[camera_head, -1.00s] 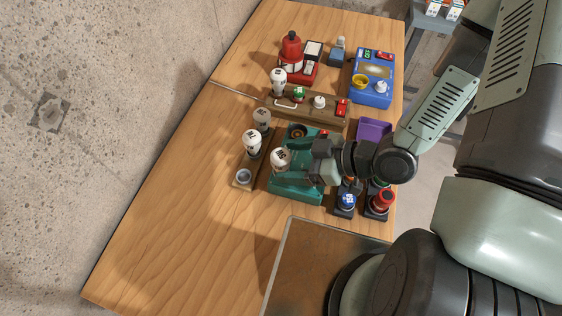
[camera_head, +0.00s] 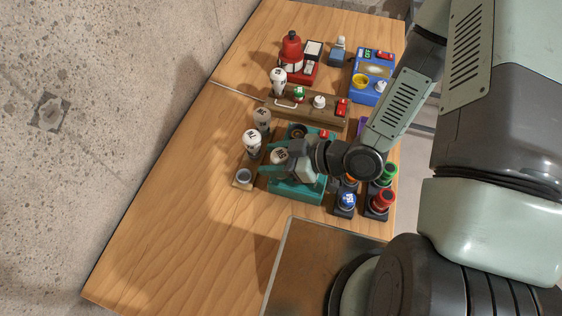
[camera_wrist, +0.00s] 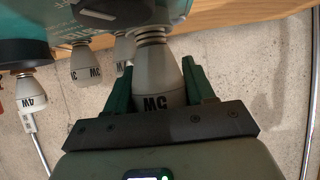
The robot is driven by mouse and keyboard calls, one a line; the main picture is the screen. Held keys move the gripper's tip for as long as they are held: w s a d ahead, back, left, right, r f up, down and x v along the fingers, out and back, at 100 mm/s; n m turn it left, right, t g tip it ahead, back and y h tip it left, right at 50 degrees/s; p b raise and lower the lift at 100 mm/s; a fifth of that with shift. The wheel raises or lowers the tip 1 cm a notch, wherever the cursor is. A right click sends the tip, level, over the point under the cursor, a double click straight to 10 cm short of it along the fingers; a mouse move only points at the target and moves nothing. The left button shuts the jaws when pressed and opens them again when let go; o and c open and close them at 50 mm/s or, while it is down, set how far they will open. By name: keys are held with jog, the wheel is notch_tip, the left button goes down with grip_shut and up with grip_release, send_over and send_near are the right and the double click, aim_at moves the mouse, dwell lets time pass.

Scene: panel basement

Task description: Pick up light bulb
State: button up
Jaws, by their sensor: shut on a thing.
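In the head view the same bulb (camera_head: 278,156) shows at the left part of the teal box (camera_head: 297,192), partly hidden by my gripper (camera_head: 283,172). My gripper is shut on this bulb. I cannot tell whether the base is still seated in the box.
More white bulbs (camera_head: 252,140) stand on a wooden strip with an empty socket (camera_head: 244,176) to the left. A brown panel (camera_head: 312,104) with a bulb and switches is behind. Blue and red buttons (camera_head: 346,200) sit at right. The table's front left is clear.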

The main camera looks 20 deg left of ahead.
aim_at(277, 152)
jog(key=shift+c, duration=0.9)
jog(key=shift+r, duration=0.1)
jog(key=shift+r, duration=0.85)
jog(key=shift+d+r, duration=0.3)
jog(key=shift+r, duration=0.6)
jog(key=d, duration=1.7)
jog(key=shift+d, duration=0.2)
jog(key=shift+f, duration=0.1)
